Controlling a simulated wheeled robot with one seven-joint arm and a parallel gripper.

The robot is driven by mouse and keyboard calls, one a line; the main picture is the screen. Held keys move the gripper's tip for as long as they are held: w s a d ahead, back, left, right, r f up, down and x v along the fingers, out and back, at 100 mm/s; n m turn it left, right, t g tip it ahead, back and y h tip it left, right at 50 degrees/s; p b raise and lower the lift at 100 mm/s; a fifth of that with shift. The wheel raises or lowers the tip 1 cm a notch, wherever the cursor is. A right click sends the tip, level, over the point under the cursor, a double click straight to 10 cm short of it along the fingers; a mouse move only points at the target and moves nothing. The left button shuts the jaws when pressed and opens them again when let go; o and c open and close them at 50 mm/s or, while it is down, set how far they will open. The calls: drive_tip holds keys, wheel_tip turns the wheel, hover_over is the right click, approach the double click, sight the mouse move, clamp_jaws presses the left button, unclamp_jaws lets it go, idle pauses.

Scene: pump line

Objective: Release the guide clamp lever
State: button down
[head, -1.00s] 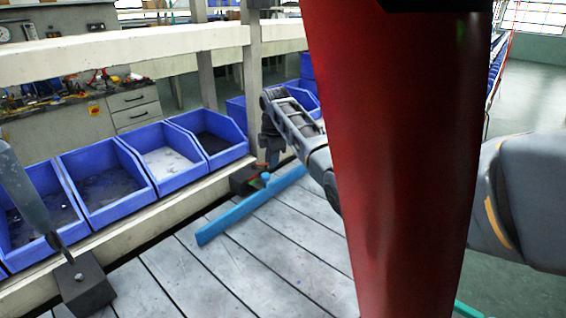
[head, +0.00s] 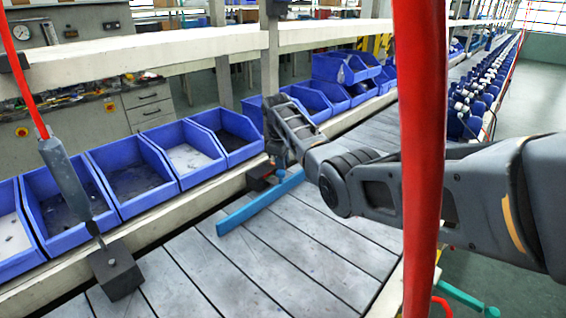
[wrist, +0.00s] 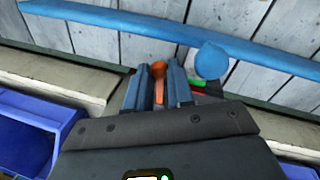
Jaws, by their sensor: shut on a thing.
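The guide clamp lever (wrist: 158,85), orange with a round end, stands between the two fingers of my gripper (wrist: 157,80) in the wrist view. The fingers are shut on it. In the head view my gripper (head: 277,165) points down at the clamp block (head: 262,174) at the belt's far edge, and hides most of the lever. A round blue knob (wrist: 211,61) is just right of the fingers.
Blue bins (head: 130,180) line the far side of the slatted conveyor (head: 290,245). A red hose or post (head: 424,150) stands close in front, crossing my arm in the picture. A grey hanging tool (head: 70,180) is at left. The near belt is clear.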

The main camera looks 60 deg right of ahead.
drive_tip(key=shift+a, duration=0.1)
idle(0.5)
drive_tip(key=c, duration=1)
unclamp_jaws()
